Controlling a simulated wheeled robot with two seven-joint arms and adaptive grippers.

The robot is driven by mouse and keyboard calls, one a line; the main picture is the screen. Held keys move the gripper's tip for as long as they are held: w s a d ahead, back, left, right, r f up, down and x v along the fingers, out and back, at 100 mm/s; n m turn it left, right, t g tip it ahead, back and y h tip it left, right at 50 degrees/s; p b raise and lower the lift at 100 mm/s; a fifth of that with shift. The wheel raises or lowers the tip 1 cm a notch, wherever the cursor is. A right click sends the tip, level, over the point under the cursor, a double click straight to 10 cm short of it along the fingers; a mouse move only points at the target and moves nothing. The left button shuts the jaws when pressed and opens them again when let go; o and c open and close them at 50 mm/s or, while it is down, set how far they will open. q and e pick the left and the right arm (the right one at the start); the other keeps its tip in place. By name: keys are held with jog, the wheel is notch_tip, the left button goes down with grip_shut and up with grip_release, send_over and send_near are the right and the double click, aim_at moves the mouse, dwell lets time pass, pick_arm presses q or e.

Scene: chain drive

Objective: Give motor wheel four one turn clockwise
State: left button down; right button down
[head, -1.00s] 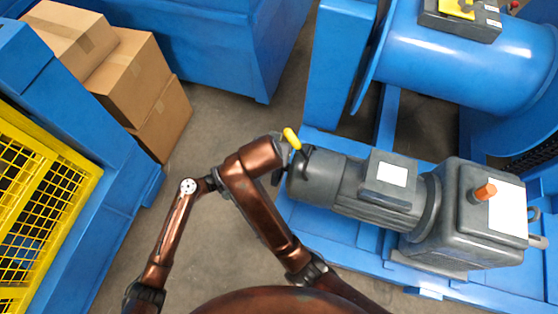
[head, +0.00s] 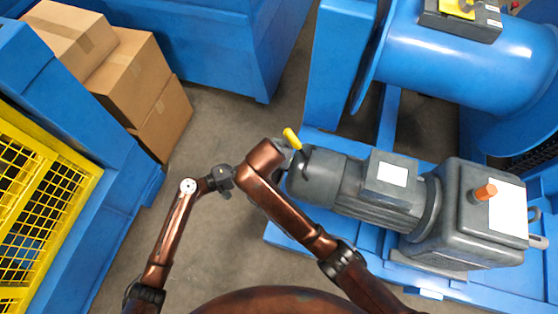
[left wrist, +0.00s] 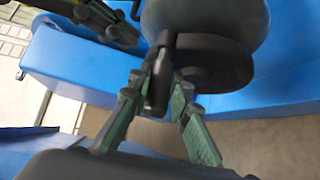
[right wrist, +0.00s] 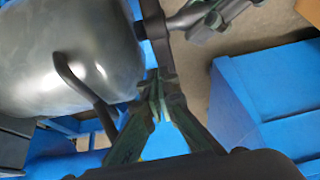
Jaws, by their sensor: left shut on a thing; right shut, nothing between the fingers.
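A grey motor (head: 320,180) lies on a blue frame. In the left wrist view a dark round wheel (left wrist: 215,65) sits at the end of its rounded housing (left wrist: 215,18), with a dark handle (left wrist: 163,60) in front. My left gripper (left wrist: 156,82) is shut on this handle; it also shows in the head view (head: 222,179) left of my right arm. My right gripper (right wrist: 158,85) is shut and empty beside the motor (right wrist: 75,50). In the head view my right arm hides the wheel and the right gripper. No number is visible on the wheel.
A bent dark lever (right wrist: 80,80) with a yellow grip (head: 292,139) stands at the motor's end, close to my right gripper. A grey gearbox (head: 475,225) adjoins the motor. Cardboard boxes (head: 135,85) and a yellow mesh guard (head: 40,190) stand left. Grey floor lies between.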

pick_arm(q)
jog(key=shift+s+f, duration=0.15)
jog(key=shift+f, duration=0.35)
pick_arm(e)
jog(key=shift+s+a+f, duration=0.2)
jog(key=shift+s+f, duration=0.3)
jog(key=shift+s+a+f, duration=0.15)
jog(key=shift+s+f, duration=0.3)
jog(key=shift+s, duration=0.05)
jog(key=shift+s+f, duration=0.1)
jog(key=shift+s+a+f, duration=0.2)
jog(key=shift+s+f, duration=0.15)
jog(key=shift+s, duration=0.25)
pick_arm(q)
jog(key=shift+r, duration=0.15)
jog(key=c, duration=2)
grip_release()
jog(key=shift+w+d, duration=0.1)
jog(key=shift+w, duration=0.1)
pick_arm(e)
jog(key=shift+w+d+f, duration=0.1)
jog(key=shift+f, duration=0.1)
pick_arm(q)
jog(key=shift+o, duration=1.2)
jog(key=shift+r, duration=0.1)
pick_arm(e)
jog(key=shift+r, duration=0.15)
pick_arm(q)
jog(key=shift+a, duration=0.2)
